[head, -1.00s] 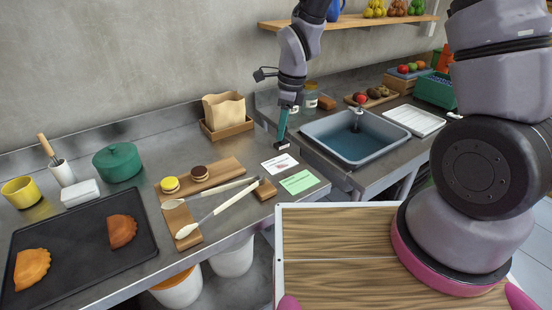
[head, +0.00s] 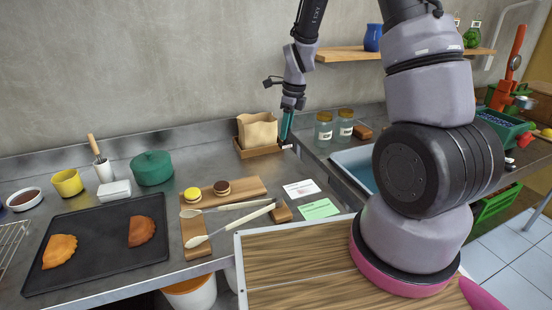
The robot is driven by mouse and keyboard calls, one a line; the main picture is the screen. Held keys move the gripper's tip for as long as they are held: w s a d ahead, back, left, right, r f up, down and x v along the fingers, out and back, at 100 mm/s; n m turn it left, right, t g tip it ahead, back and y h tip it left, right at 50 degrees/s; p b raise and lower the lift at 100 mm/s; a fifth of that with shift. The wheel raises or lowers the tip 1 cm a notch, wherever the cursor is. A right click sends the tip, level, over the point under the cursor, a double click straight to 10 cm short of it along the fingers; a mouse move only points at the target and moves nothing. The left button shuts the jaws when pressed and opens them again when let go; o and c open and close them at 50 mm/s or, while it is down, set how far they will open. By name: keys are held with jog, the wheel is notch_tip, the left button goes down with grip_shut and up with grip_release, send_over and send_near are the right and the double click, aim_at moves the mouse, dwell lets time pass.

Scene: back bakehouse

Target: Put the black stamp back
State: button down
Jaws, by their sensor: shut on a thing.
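My gripper (head: 286,132) is at the back of the steel counter, just right of the wooden tray with the paper bag. It points down and is shut on the black stamp (head: 286,146), a small dark block with a pale part, mostly hidden by the fingers. I cannot tell whether the stamp touches the counter. A white card with red print (head: 301,189) and a green card (head: 319,209) lie on the counter in front of the gripper.
The wooden tray (head: 262,153) holds a paper bag (head: 257,131). Two glass jars (head: 324,133) stand to the right, beyond the sink basin (head: 352,165). My own arm covers part of the sink.

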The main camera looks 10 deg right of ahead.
aim_at(287, 143)
notch_tip(287, 143, down, 8)
jog(key=shift+r, duration=0.25)
jog(key=shift+f, duration=0.15)
jog(key=c, duration=0.5)
grip_release()
jog(key=shift+c, duration=0.2)
